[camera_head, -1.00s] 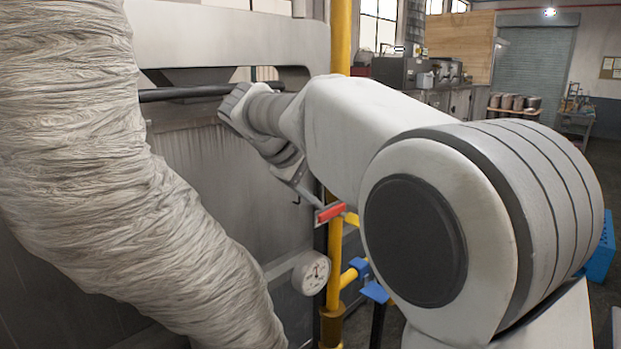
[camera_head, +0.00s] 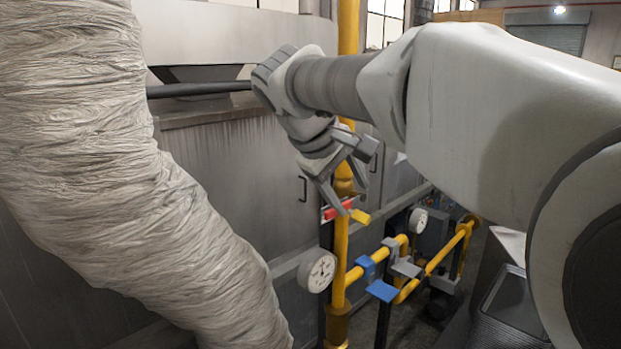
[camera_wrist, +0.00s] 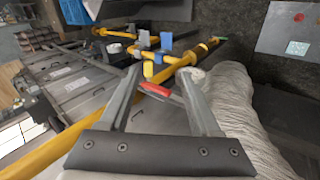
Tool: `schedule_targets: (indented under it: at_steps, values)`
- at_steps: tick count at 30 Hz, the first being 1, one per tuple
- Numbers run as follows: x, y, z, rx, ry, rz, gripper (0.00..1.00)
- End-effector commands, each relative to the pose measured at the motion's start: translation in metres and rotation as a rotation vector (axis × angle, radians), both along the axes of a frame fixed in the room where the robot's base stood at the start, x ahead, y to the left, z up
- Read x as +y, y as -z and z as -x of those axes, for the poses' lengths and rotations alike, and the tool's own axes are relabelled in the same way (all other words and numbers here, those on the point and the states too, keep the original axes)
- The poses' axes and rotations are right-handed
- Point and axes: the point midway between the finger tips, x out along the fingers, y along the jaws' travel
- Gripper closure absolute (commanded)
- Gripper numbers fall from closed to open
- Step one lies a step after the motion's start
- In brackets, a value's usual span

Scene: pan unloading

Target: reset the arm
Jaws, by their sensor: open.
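My gripper (camera_head: 350,192) is in the middle of the head view, in front of the yellow upright pipe (camera_head: 340,255). Its two fingers are spread apart with nothing held. In the wrist view my gripper (camera_wrist: 158,78) shows both fingers with a gap between them. A red valve handle (camera_wrist: 161,92) appears in that gap, beyond the fingers. In the head view the red handle (camera_head: 338,209) is close behind the fingertips in the picture; whether they touch cannot be told. My arm reaches in from the right side of the head view.
A large wrapped duct (camera_head: 130,190) fills the left of the head view. Behind stands a grey oven-like wall with a dark bar (camera_head: 200,89). A round gauge (camera_head: 318,270), yellow pipes (camera_head: 440,257) and blue fittings (camera_head: 381,290) sit low near my gripper.

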Motion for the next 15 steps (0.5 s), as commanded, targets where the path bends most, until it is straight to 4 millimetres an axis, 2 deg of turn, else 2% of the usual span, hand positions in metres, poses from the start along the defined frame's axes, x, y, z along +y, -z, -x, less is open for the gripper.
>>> schedule_targets:
  at_steps: [1, 6, 15]
  values:
    - [-0.013, 0.005, 0.015, -0.001, 0.023, -0.038, 0.36]
    - [-0.041, 0.027, 0.061, -0.004, 0.096, -0.174, 0.36]
    - [-0.07, 0.077, 0.145, -0.041, 0.255, -0.421, 0.36]
